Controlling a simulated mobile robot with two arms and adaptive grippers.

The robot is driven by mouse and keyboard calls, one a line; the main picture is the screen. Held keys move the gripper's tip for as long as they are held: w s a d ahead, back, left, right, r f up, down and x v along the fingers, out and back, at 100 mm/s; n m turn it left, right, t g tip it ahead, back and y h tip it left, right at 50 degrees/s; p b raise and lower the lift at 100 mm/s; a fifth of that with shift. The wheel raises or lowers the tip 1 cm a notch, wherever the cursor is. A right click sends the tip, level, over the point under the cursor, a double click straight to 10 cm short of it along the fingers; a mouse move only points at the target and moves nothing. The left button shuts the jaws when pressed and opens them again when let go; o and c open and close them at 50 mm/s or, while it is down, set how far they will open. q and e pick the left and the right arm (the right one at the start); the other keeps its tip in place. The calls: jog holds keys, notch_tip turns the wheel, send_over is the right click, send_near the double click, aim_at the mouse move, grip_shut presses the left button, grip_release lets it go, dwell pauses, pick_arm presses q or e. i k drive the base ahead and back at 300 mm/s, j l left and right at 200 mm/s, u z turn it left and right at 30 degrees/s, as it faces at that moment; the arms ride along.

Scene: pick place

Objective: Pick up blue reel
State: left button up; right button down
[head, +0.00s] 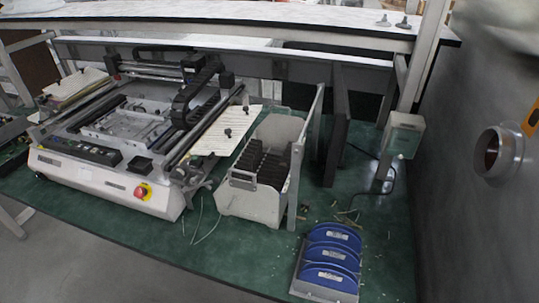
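Several blue reels stand in a row in a grey holder (323,293) near the front right of the green bench. The front blue reel (330,277), the middle blue reel (332,255) and the back blue reel (334,235) each show a curved blue top edge and a pale label. The holder hides their lower parts. Neither of my grippers shows in the head view, and nothing touches the reels.
A large white machine (105,180) with a red stop button fills the left of the green bench (230,262). A white bin (248,203) with dark slots stands mid-bench, beside an upright metal post (305,160). Loose scraps lie around.

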aim_at(339, 254)
jog(key=i+j+z, duration=0.25)
jog(key=j, duration=0.4)
jog(key=j+z, duration=0.25)
jog(key=j, duration=0.4)
jog(key=k+j+z, duration=0.1)
jog(key=z, duration=0.9)
jog(key=k+l, duration=0.05)
